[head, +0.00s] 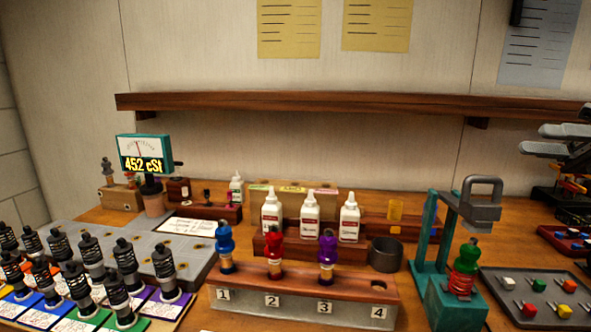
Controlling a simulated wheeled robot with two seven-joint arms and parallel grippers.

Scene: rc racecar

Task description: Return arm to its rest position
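My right gripper (549,141) seems to be at the far right edge, as two grey finger-like bars one above the other. The rest is cut off by the frame, and I cannot tell whether it is open or shut. I see no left gripper. A green damper (465,262) stands upright in the teal stand (456,312). A grey loop-shaped head (481,212) on the stand hangs above it, apart from it. Blue (224,240), red (274,246) and purple (328,252) dampers stand in places 1, 2 and 3 of the wooden rack (300,283); place 4 is empty.
Several black dampers (88,255) stand on coloured cards at left. A meter (145,155) reads 452 cSt. White bottles (310,217) stand behind the rack, beside a dark cup (385,254). A tray (500,282) of small coloured parts lies at right. A wooden shelf (330,104) spans the wall.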

